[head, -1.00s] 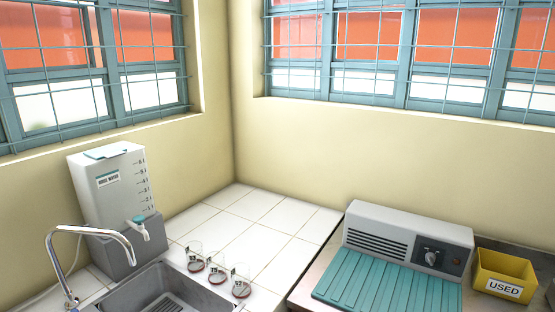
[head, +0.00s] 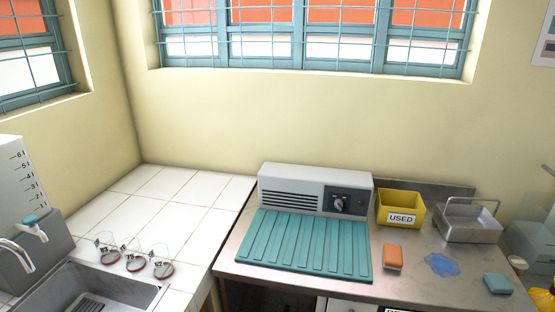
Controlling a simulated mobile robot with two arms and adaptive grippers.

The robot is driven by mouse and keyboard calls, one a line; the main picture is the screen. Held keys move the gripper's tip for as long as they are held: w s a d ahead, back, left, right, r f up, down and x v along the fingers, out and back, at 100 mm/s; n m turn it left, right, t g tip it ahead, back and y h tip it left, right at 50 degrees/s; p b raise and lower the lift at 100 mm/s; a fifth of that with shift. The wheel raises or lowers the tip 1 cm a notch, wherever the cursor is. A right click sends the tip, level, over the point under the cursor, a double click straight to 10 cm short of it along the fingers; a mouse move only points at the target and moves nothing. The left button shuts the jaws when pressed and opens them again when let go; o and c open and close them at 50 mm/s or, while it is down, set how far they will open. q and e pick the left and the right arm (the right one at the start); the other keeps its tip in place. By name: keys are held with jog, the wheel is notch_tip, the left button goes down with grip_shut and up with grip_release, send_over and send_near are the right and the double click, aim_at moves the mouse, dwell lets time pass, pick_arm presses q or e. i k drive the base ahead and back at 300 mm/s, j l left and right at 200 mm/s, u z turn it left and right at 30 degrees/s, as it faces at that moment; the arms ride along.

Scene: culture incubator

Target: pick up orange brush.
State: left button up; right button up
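A small orange block with a darker lower front edge (head: 393,255) lies on the metal bench, just right of the teal ribbed mat. It is the only loose orange item on the bench, and it looks like the orange brush; bristles cannot be made out. Nothing touches it. Neither of my grippers shows in the head view.
The metal bench (head: 300,284) also holds a grey machine with a teal ribbed mat (head: 305,243), a yellow USED bin (head: 400,211), a wire-handled metal basket (head: 469,221), a blue puddle (head: 441,265) and a teal block (head: 497,284). Glass flasks (head: 133,261) stand by the sink (head: 75,285).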

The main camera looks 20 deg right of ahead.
aim_at(393, 254)
jog(key=z, duration=1.45)
